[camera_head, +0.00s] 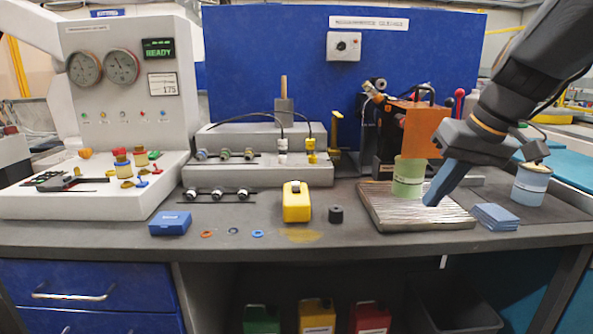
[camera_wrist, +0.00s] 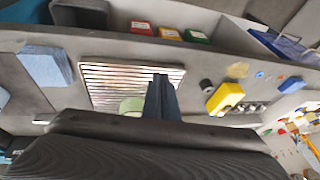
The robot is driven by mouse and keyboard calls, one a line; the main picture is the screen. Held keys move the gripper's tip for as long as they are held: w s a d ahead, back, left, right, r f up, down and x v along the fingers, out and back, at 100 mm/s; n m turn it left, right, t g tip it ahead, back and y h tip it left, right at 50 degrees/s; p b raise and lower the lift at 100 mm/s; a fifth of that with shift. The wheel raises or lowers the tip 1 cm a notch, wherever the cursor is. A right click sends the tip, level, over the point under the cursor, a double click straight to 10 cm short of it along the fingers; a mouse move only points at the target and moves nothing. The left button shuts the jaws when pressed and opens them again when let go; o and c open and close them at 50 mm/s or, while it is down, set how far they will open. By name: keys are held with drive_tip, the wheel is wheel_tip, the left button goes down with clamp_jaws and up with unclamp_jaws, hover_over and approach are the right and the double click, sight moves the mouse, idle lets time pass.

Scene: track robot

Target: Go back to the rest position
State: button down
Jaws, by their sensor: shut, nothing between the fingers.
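My gripper (camera_head: 432,200) is on the right side of the head view, with its blue fingers pointing down and left over the ribbed metal plate (camera_head: 380,217). The fingers are shut with nothing between them. A green cylinder (camera_head: 407,178) stands on the plate just left of the fingertips; I cannot tell if they touch. In the wrist view my gripper (camera_wrist: 160,80) reaches over the ribbed plate (camera_wrist: 105,75). The green cylinder (camera_wrist: 131,106) shows partly behind the fingers there.
A blue-grey cloth stack (camera_head: 496,217) and a light blue canister (camera_head: 530,184) are right of the plate. An orange panel machine (camera_head: 424,130) stands behind.

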drive_tip(key=s+a+f+g+h, duration=0.2)
drive_tip(key=s+a+f+g, duration=0.2)
drive_tip(key=s+a+f, duration=0.9)
drive_tip(key=s+d+r+p, duration=0.3)
drive_tip(key=d+r+p, duration=0.1)
drive_tip(key=p, duration=0.8)
drive_tip(key=shift+s+d+m+h, duration=0.3)
drive_tip(key=shift+d+m, duration=0.1)
drive_tip(key=shift+d, duration=0.35)
drive_tip(key=shift+d, duration=0.15)
